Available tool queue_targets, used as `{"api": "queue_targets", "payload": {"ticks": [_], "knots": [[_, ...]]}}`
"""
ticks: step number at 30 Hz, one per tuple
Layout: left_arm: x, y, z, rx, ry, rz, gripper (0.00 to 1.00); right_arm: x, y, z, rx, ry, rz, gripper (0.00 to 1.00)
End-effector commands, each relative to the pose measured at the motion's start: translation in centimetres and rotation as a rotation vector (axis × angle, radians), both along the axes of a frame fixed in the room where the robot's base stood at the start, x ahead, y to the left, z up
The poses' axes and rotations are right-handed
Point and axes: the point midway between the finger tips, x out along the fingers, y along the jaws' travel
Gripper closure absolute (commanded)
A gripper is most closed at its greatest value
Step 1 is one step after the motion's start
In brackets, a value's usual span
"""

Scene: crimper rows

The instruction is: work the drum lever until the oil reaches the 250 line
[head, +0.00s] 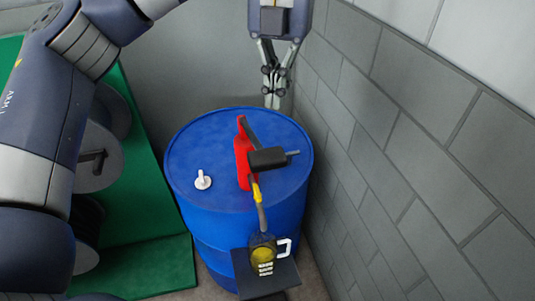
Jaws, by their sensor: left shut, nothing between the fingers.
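A blue drum (187,170) stands upright by the grey wall. A red pump (241,155) rises from its lid, with a dark lever (267,158) on it. A yellow-tipped spout (257,193) slopes down from the pump to a jug (263,257) with a white handle. Yellow oil shows in the jug, beside white marks; I cannot read the figures or tell which is the 250 line. My left gripper (272,101) points down over the drum's far edge, behind the lever and apart from it. It is shut and empty. My right gripper is out of view.
The jug stands on a dark platform (283,278) in front of the drum. A small white fitting (203,180) stands on the lid, left of the pump. A block wall (400,130) is close on the right. A green stand (155,245) with reels is on the left.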

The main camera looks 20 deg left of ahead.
Motion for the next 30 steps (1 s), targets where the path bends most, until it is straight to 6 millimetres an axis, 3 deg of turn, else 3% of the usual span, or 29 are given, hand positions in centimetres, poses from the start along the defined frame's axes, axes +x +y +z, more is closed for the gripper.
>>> {"api": "queue_targets", "payload": {"ticks": [7,30], "knots": [[0.14,-0.04,1.46,0.0,-0.001,-0.001,1.0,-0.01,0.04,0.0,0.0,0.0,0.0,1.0],[0.15,-0.01,1.49,0.0,0.0,-0.001,1.0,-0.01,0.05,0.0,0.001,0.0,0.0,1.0]]}}
